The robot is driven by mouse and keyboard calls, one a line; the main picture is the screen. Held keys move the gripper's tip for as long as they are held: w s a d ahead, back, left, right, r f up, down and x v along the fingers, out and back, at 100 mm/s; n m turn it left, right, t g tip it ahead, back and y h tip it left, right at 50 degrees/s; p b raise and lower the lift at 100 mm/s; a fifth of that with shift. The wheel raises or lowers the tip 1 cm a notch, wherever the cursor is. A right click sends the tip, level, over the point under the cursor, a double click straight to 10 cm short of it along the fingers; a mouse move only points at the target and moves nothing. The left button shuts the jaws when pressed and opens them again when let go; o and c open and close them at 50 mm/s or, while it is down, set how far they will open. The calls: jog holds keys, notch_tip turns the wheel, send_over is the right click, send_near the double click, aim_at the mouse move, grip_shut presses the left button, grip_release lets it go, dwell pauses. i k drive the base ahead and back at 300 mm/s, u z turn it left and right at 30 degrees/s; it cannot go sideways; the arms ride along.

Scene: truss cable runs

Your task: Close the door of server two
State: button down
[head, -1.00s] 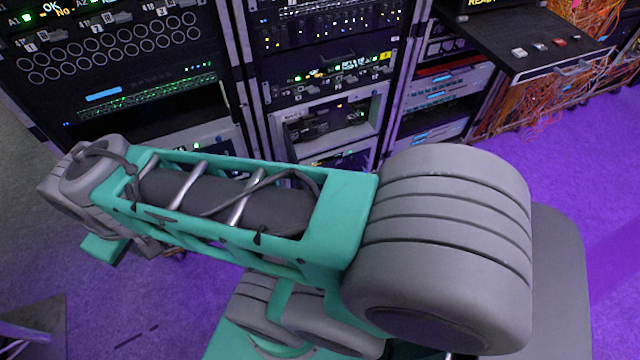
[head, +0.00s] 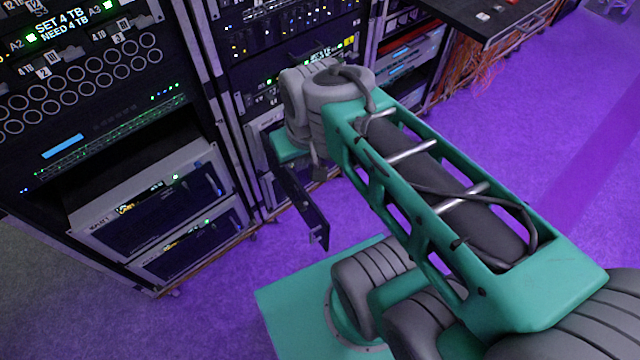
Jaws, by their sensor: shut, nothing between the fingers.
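A narrow dark panel (head: 303,205), which looks like an open server door, juts out from the lower middle rack over the purple floor, with a small light latch or handle at its near end. Its far end meets a pale server unit (head: 262,128) that is mostly covered by my arm. I cannot read a number on it. My arm reaches over from the lower right, and its grey wrist is above and beside the panel's far end. My gripper is hidden behind the wrist, so I cannot see whether it touches the panel.
The left rack holds two pale-framed servers (head: 155,200) at its bottom with dark fronts, and a display reading "SET 4 TB NEED 4 TB" (head: 75,20). A pull-out shelf (head: 490,15) and orange cables (head: 465,65) are at upper right. Purple floor (head: 520,140) is clear at right.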

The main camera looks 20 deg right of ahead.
aim_at(316, 221)
jog(key=u, duration=0.45)
jog(key=k, duration=1.2)
jog(key=u, duration=1.25)
jog(key=i, duration=1.1)
jog(key=z, duration=0.35)
